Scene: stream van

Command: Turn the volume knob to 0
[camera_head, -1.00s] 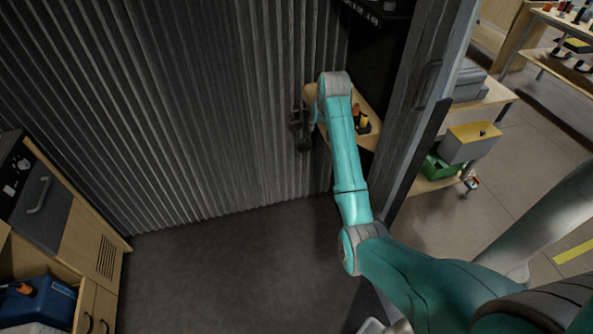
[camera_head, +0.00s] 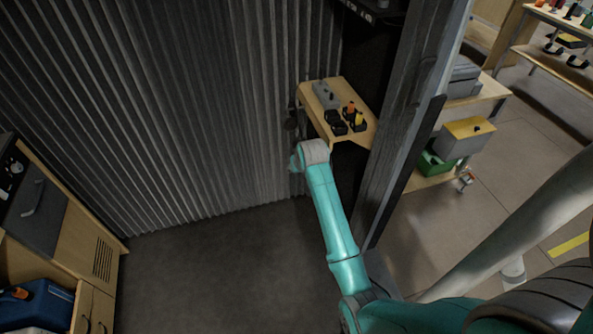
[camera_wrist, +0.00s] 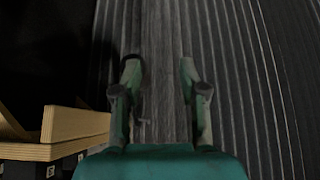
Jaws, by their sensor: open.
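I cannot make out for certain which part is the volume knob. A dark unit (camera_head: 372,12) with small light marks on its front edge is cut off at the top of the head view. A dark panel with a round pale knob (camera_head: 17,167) sits at the left edge. My gripper (camera_wrist: 160,72) is open and empty in the wrist view, its fingers pointing at the corrugated wall (camera_wrist: 160,30). In the head view, my arm's end is in front of the small wooden shelf's near edge, and the fingers are mostly hidden there. No knob shows between the fingers.
The wooden shelf (camera_head: 315,97) holds a grey device (camera_head: 326,95) and black holders with orange and yellow items (camera_head: 358,118). Its edge shows at lower left in the wrist view (camera_wrist: 75,124). A dark door post (camera_head: 405,130) stands right of my arm.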

